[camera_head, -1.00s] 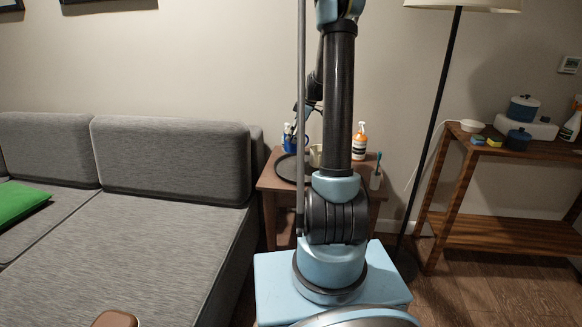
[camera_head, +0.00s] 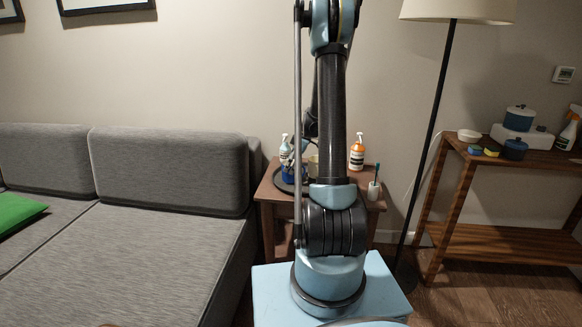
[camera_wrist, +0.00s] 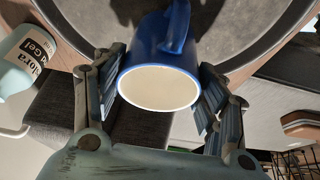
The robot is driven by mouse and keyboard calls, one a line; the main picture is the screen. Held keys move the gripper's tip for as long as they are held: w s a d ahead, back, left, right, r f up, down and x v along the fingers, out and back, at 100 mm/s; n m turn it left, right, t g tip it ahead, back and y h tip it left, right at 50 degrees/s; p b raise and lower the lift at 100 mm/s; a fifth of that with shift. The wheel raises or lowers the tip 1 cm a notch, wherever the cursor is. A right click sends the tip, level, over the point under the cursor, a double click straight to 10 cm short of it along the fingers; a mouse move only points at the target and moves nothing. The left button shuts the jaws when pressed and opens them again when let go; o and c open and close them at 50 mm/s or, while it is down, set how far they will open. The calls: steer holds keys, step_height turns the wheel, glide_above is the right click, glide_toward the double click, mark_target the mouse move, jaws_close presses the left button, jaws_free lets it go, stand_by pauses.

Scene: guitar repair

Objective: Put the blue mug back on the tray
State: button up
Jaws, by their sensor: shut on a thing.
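The blue mug (camera_wrist: 160,58) has a pale inside and fills the middle of the wrist view, its handle toward the top. My gripper (camera_wrist: 163,72) is shut on it, with one finger at each side. The round dark tray (camera_wrist: 112,22) lies behind the mug in that view. In the head view the mug (camera_head: 287,172) shows at the level of the tray (camera_head: 281,186) on the small wooden table. My arm hides part of the tray there. I cannot tell if the mug's base touches the tray.
A pale gel bottle (camera_wrist: 25,62) stands left of the mug, close to the tray. An orange bottle (camera_head: 357,153) and a cup with a toothbrush (camera_head: 374,190) are on the table's right side. A grey sofa (camera_head: 170,172) stands to the left, a floor lamp (camera_head: 440,100) to the right.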

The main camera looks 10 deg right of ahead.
steer(key=o, duration=1.6)
steer(key=shift+c, duration=0.2)
